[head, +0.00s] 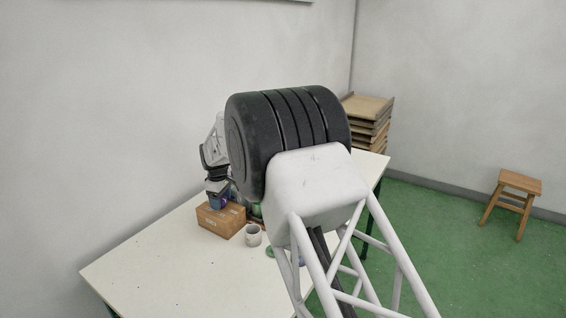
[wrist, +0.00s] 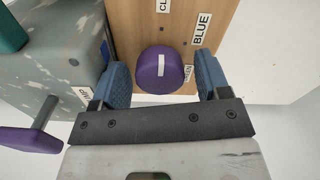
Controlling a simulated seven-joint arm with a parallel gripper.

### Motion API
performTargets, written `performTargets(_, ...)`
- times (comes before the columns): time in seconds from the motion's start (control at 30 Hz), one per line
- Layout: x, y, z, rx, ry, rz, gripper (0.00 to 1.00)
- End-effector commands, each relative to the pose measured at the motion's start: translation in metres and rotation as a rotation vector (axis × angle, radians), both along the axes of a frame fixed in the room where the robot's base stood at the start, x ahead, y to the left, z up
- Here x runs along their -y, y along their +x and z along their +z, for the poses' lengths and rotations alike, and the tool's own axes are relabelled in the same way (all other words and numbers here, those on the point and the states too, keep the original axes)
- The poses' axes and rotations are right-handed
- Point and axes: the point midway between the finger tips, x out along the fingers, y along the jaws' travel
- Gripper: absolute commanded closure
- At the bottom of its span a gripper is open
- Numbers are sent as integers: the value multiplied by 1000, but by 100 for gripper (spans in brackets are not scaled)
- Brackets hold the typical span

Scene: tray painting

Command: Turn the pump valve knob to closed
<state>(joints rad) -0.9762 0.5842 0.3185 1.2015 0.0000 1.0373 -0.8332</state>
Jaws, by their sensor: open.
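The knob (wrist: 160,69) is a round purple cap with a white stripe, mounted on a wooden panel (wrist: 133,25) in the wrist view. The stripe runs roughly up and down in the picture. A cut-off label starting "CL" is above the knob, and a partly hidden label ending in "EN" is at its right. A "BLUE" label is further right. My gripper (wrist: 162,63) is open, with one blue finger on each side of the knob. I cannot tell whether they touch it. In the head view, my gripper (head: 217,201) is over a brown box (head: 221,221).
In the wrist view, a grey speckled unit (wrist: 62,55) is left of the panel, with a purple lever (wrist: 28,139). A white cup (head: 253,236) stands near the box on the white table (head: 165,270). Stacked trays (head: 368,108) are behind. My arm hides much of the table.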

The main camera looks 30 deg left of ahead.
Motion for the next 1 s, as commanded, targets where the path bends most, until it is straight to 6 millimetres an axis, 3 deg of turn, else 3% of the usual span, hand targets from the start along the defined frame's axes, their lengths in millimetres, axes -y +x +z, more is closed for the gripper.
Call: performTargets(1.0, 0, 1, 1, 0, 0, -666, 27)
